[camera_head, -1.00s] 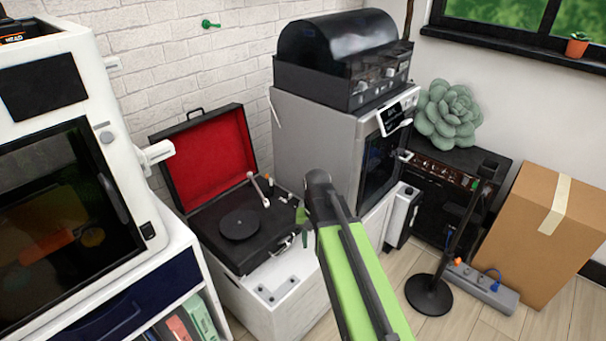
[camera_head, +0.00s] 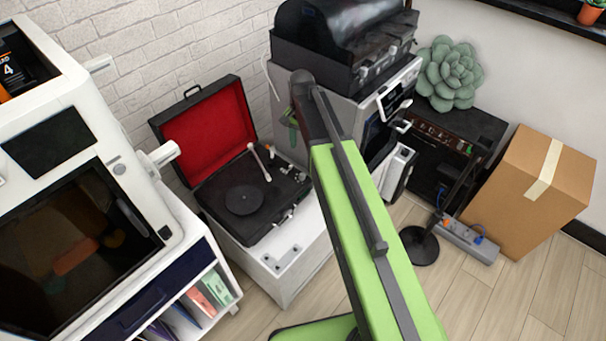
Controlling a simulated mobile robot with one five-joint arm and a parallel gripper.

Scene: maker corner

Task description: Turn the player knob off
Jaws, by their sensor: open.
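The record player (camera_head: 235,207) is a black suitcase turntable with its red-lined lid (camera_head: 207,125) open. It sits on a white cabinet. Its black platter (camera_head: 246,200) and pale tonearm (camera_head: 259,161) show. Small knob-like controls (camera_head: 300,176) sit at the deck's right edge; they are too small to tell which way a knob is turned. My green arm reaches up from the bottom right. My gripper (camera_head: 291,119), small, green and partly hidden by my arm, is open. In the picture it is above and right of the player, apart from the controls.
A white machine (camera_head: 60,150) stands at the left on a shelf unit. A grey machine (camera_head: 345,112) with a black-hooded device on top stands behind my arm. A cardboard box (camera_head: 535,195), a power strip (camera_head: 470,240) and a round stand base (camera_head: 420,246) are at the right.

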